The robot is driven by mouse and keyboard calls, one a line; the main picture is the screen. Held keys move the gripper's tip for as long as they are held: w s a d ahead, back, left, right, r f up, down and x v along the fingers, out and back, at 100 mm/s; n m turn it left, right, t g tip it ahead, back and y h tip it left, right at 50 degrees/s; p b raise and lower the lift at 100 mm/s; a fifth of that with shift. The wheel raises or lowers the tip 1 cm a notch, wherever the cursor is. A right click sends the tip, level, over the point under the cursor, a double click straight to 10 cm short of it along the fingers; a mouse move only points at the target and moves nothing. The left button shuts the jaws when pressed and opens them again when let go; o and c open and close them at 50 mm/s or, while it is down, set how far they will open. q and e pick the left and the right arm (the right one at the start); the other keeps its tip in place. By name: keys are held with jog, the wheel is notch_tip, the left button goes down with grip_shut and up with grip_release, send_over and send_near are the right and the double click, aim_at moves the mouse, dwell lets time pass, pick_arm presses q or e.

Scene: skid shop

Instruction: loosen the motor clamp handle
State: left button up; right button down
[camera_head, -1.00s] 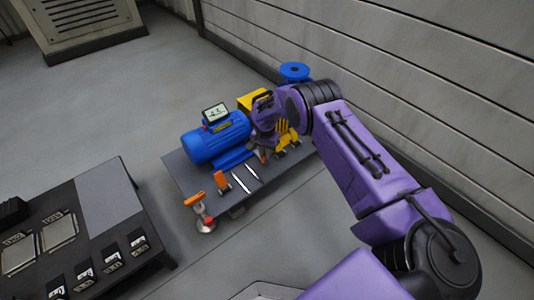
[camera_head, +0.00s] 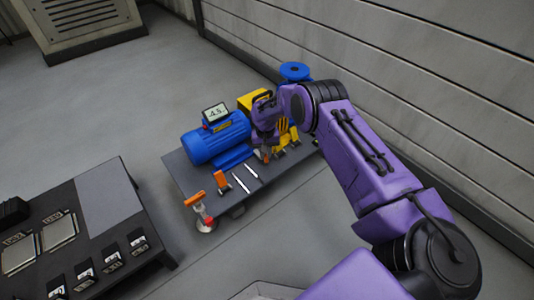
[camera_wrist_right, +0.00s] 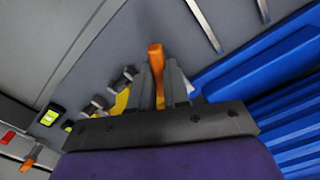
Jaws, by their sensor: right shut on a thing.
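The blue motor (camera_head: 217,140) sits on the grey skid, with a small display (camera_head: 215,112) on top of it. My right gripper (camera_head: 264,149) reaches down from the right beside the motor's right end. In the right wrist view its fingers (camera_wrist_right: 160,82) are shut on an orange clamp handle (camera_wrist_right: 156,58), whose upper end sticks out between them. The handle's lower part and base are hidden by the fingers and palm. My left gripper is not in view.
The skid's front strip (camera_head: 218,206) holds two pale bars (camera_head: 242,183), another orange handle (camera_head: 221,180) and an orange-and-red clamp (camera_head: 195,199) at the corner. Yellow parts (camera_head: 284,138) stand right of my gripper. A dark table (camera_head: 110,195) is at left; a wall rises behind.

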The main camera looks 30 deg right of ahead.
jog(key=shift+n, duration=1.1)
jog(key=n, duration=0.3)
jog(key=c, duration=0.9)
grip_release()
